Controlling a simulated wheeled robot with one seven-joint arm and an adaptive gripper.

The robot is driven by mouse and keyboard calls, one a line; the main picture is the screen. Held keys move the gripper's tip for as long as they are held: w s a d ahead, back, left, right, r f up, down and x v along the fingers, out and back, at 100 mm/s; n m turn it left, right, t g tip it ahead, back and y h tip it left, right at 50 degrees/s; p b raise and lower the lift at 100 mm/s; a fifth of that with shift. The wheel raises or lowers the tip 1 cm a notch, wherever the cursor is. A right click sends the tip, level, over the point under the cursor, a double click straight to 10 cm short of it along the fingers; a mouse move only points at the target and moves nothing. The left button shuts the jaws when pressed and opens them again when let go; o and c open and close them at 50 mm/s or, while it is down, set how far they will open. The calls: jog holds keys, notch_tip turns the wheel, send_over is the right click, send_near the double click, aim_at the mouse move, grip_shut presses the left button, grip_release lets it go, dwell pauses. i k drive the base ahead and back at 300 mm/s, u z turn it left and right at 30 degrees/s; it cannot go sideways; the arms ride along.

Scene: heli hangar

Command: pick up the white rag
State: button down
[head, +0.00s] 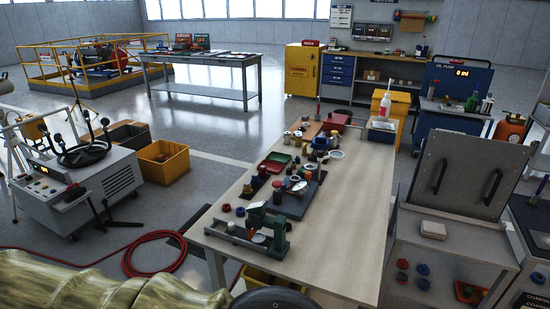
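A small white folded piece (433,229), which looks like the white rag, lies flat on top of the grey cabinet (465,246) at the right. It lies in front of the upright grey panel with two black handles. I cannot tell its cloth texture at this size. My gripper does not show in the head view.
A long table (345,235) holds many small parts, trays and a green vise-like tool (262,232) along its left side; its right side is bare. A red hose (153,245) coils on the floor at left. A white machine cart (85,190) and a yellow bin (163,162) stand left.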

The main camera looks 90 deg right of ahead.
aim_at(431, 229)
jog(key=z, duration=4)
jog(key=i, duration=0.5)
jog(key=z, duration=1.05)
jog(key=k, duration=0.55)
jog(key=u, duration=1.45)
jog(key=i, duration=0.3)
jog(key=u, duration=0.05)
